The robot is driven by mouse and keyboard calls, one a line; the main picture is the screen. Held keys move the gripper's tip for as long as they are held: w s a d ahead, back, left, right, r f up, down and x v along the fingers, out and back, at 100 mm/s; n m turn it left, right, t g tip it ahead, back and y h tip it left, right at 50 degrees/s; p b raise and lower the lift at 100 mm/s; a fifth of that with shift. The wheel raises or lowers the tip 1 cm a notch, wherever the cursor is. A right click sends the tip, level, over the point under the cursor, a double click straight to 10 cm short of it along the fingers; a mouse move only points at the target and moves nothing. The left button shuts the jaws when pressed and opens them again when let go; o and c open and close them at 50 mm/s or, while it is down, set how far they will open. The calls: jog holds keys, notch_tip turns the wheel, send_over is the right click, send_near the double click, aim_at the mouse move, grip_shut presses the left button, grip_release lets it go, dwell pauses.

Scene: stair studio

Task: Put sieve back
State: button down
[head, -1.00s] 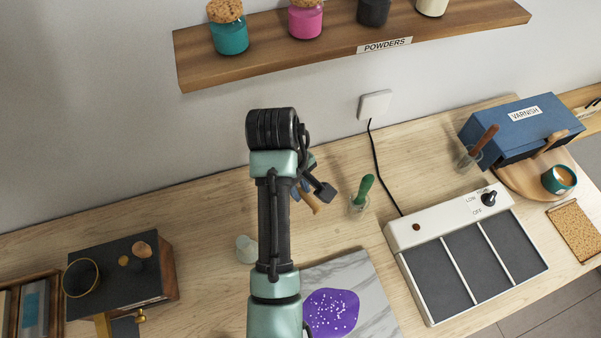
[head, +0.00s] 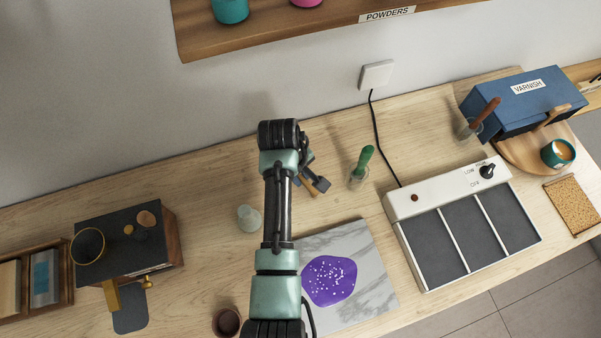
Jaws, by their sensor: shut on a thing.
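My gripper (head: 318,184) is beyond the bend of my arm, above the worktop behind the marble slab (head: 372,285). It is partly hidden by the arm. A tan wooden handle (head: 310,188) shows at the gripper. The rest of the held thing is hidden, so its sieve shape cannot be made out. A brass-rimmed ring (head: 75,251) sits on the black-topped wooden box (head: 120,262) at the left; whether it is a holder or a sieve is unclear.
A frosted jar (head: 249,218) stands left of my arm, and a brown cup (head: 226,322) at the front. A green-handled tool (head: 363,161) stands in a glass. A hotplate (head: 440,242), blue varnish box (head: 524,108) and trays are around. The powder shelf (head: 300,25) overhangs behind.

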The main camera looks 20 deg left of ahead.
jog(key=shift+f, duration=0.15)
jog(key=c, duration=0.8)
grip_release()
jog(key=shift+c, duration=0.2)
notch_tip(320, 180, up, 12)
jog(key=s+a, duration=0.1)
jog(key=s, duration=0.1)
jog(key=shift+a, duration=0.15)
